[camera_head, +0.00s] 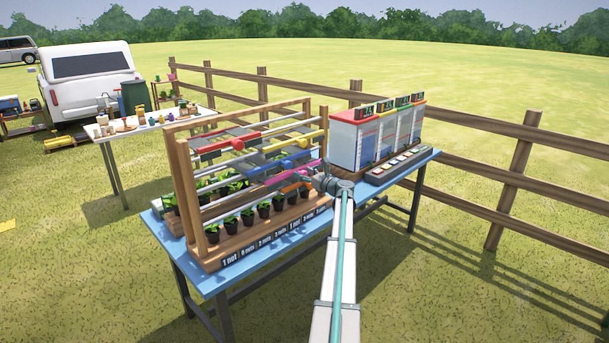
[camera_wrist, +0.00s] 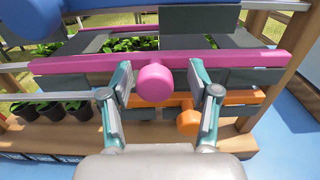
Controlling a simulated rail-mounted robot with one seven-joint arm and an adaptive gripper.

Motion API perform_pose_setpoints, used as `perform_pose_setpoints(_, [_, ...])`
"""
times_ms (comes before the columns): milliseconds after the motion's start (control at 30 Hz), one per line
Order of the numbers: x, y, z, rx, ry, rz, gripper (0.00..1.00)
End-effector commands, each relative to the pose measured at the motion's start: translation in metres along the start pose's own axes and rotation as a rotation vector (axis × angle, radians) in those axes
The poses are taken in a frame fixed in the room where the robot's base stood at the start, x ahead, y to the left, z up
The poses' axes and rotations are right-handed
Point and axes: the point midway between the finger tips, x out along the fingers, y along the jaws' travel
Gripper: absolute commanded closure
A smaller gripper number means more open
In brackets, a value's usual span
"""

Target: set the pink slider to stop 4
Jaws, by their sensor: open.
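The pink slider is a long pink bar (camera_wrist: 240,58) with a round pink knob (camera_wrist: 153,82), across the middle of the wrist view. In the head view its bar (camera_head: 285,178) shows low on the wooden rack, partly hidden by other parts. My gripper (camera_wrist: 161,76) is open, with one finger on each side of the pink knob and gaps between knob and fingers. In the head view my gripper (camera_head: 318,181) is at the rack's right front. I cannot read any stop numbers along the pink slider's rail.
An orange slider's knob (camera_wrist: 189,122) is just below, close to my right finger. A blue bar (camera_wrist: 180,6) runs above. Red (camera_head: 235,142) and yellow (camera_head: 300,139) sliders sit higher on the rack. Potted plants (camera_head: 247,216) line its base. A white cabinet (camera_head: 345,140) stands to the right.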

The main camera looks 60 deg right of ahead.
Motion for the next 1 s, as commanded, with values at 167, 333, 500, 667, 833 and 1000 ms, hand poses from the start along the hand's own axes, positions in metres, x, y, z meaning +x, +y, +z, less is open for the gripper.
perform_pose_setpoints(167, [-0.019, 0.001, 0.0, 0.0, 0.0, -0.002, 0.39])
perform_pose_setpoints(333, [-0.051, 0.002, 0.0, 0.0, 0.0, -0.003, 0.39])
perform_pose_setpoints(500, [-0.083, 0.001, 0.0, 0.0, 0.0, -0.003, 0.39])
perform_pose_setpoints(667, [-0.106, 0.0, 0.0, 0.0, 0.0, -0.002, 0.39])
perform_pose_setpoints(833, [-0.117, -0.001, 0.0, 0.0, 0.0, -0.003, 0.39])
perform_pose_setpoints(1000, [-0.119, -0.001, 0.0, 0.0, 0.0, -0.002, 0.39])
